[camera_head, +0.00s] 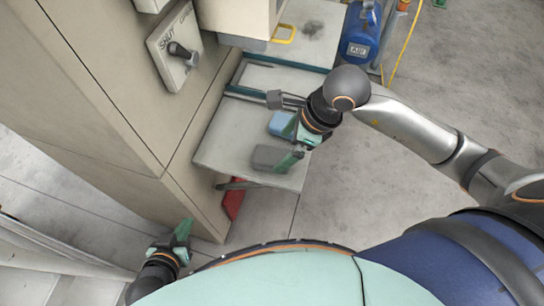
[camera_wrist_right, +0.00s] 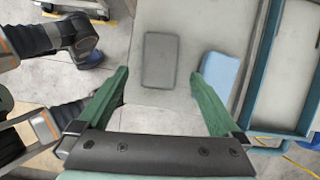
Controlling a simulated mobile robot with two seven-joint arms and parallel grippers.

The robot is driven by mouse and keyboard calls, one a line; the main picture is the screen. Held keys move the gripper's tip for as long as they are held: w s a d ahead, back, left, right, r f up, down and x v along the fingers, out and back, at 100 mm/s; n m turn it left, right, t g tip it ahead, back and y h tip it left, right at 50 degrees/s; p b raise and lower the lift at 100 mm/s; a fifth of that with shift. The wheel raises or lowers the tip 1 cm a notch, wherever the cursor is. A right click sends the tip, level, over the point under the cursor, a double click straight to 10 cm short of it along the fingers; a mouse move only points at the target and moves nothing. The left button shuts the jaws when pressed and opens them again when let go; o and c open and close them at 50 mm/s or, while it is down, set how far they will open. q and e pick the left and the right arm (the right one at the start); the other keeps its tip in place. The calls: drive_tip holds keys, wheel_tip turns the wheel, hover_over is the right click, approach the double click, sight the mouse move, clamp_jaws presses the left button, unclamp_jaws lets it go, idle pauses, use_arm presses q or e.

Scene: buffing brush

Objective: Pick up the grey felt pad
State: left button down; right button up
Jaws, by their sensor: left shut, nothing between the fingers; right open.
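The grey felt pad (camera_head: 270,158) is a dark grey rounded block on the light grey work shelf (camera_head: 222,140). In the right wrist view the pad (camera_wrist_right: 160,58) lies flat, ahead of and between the two green fingers. My right gripper (camera_head: 289,145) is open and empty near the pad in the head view; it also shows in the right wrist view (camera_wrist_right: 158,78). I cannot tell its exact height above the shelf. My left gripper (camera_head: 181,231) is shut and empty, low at the left near the cabinet, away from the pad.
A light blue block (camera_head: 281,122) lies beside the pad, close to one right finger; it also shows in the right wrist view (camera_wrist_right: 219,72). A teal-edged tray (camera_head: 268,78) lies behind. A beige cabinet (camera_head: 95,90) with a switch stands left. A blue container (camera_head: 361,35) stands at the back.

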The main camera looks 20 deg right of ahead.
sight(273, 156)
drive_tip(key=x, duration=0.5)
drive_tip(key=shift+a, duration=0.15)
drive_tip(key=shift+r, duration=0.1)
drive_tip(key=c, duration=1.4)
drive_tip(key=shift+w+r, duration=0.1)
drive_tip(key=shift+r, duration=0.55)
drive_tip(key=d+r, duration=1.1)
drive_tip(key=d, duration=0.3)
drive_tip(key=shift+r, duration=0.35)
